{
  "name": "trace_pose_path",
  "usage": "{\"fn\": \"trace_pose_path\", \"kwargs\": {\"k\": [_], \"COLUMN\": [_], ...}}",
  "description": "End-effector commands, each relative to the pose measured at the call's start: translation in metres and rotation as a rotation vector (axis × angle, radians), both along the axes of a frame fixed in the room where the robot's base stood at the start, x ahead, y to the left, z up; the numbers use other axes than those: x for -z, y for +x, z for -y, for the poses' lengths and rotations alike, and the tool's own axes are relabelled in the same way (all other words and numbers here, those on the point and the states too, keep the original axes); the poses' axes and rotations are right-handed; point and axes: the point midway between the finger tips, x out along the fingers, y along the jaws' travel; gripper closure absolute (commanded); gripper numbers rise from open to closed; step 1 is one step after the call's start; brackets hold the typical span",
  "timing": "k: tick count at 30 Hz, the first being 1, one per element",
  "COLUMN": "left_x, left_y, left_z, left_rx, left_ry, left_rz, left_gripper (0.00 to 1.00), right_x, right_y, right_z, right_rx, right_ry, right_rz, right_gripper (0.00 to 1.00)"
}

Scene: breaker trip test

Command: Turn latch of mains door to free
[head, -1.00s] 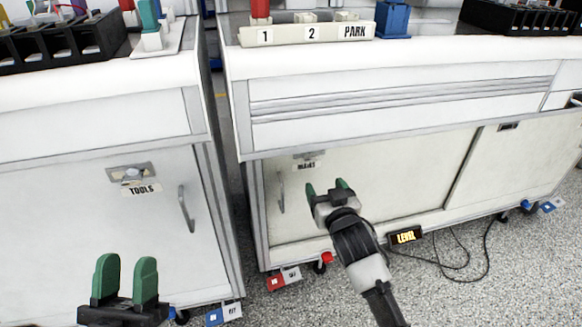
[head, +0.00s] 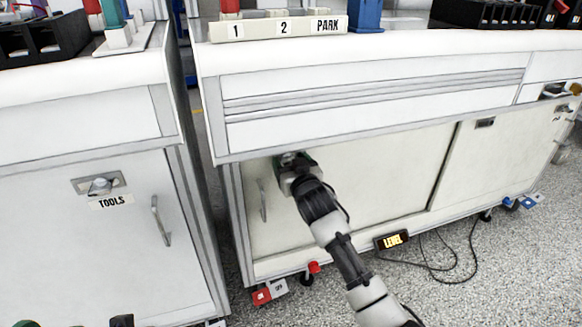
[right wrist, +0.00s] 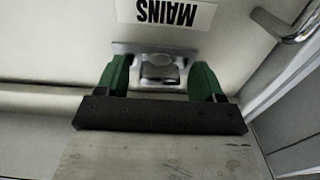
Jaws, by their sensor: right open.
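The mains door (head: 380,178) is a pale cabinet door with a vertical handle (head: 263,200) near its left edge. In the right wrist view its MAINS label (right wrist: 168,13) shows upside down above a metal latch (right wrist: 160,72). My right gripper (right wrist: 158,80) is open, with one green finger on each side of the latch; I cannot tell whether they touch it. In the head view my right gripper (head: 292,165) covers the latch and label.
A TOOLS door (head: 110,240) with its own latch (head: 99,186) is on the left cabinet. A counter edge overhangs the mains door.

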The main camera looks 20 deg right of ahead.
Motion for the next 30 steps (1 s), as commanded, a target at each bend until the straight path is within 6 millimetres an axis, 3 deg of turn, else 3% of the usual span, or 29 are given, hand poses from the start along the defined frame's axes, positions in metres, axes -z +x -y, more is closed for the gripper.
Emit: {"fn": "trace_pose_path", "kwargs": {"k": [8,18,30], "left_x": [0.000,0.001,-0.009], "left_y": [0.000,0.000,0.000], "left_z": [0.000,0.000,0.000], "left_rx": [0.000,0.000,0.000], "left_ry": [0.001,0.001,0.001], "left_rz": [-0.002,-0.003,-0.004], "left_gripper": [0.57,0.57,0.57], "right_x": [0.000,0.000,-0.002], "right_y": [0.001,0.001,0.001], "right_z": [0.000,0.000,-0.001], "right_rx": [-0.001,-0.001,0.000], "right_ry": [0.000,0.000,0.063], "right_rz": [-0.001,-0.001,-0.004], "right_gripper": [0.32,0.81,0.81]}}
